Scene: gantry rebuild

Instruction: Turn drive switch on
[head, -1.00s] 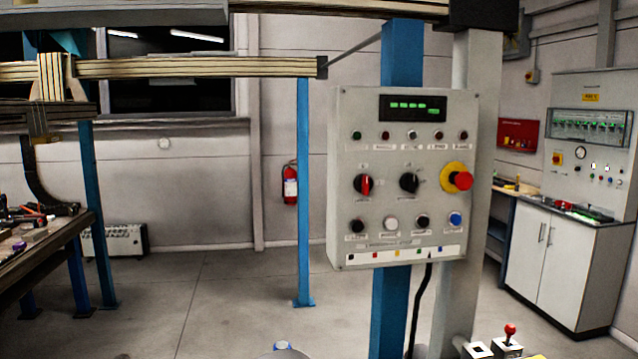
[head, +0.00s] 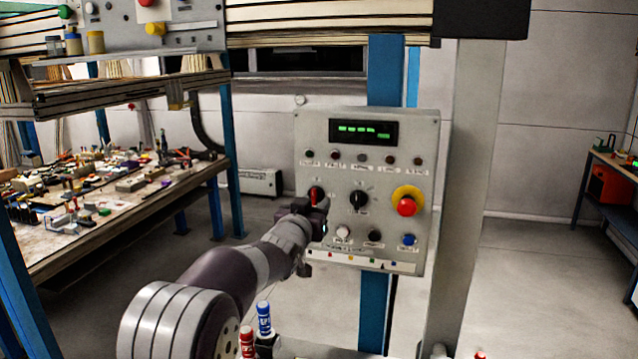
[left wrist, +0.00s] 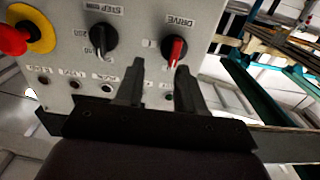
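The drive switch (head: 316,194), a black knob with a red handle, is at the left of the grey control panel (head: 345,255). In the left wrist view, the panel appears upside down and the drive switch (left wrist: 176,48) sits under the DRIVE label. My left gripper (head: 322,208) is at the panel beside the switch, partly overlapping it. In the left wrist view my left gripper (left wrist: 160,66) is open and empty, with its right fingertip close to the switch. I cannot tell whether it touches. My right gripper is not in view.
A black STEP knob (head: 358,200) and a red emergency button on a yellow ring (head: 407,206) sit right of the switch. Small lamps and push buttons surround them. A cluttered workbench (head: 130,222) stands at the left. A blue post (head: 386,75) is behind the panel.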

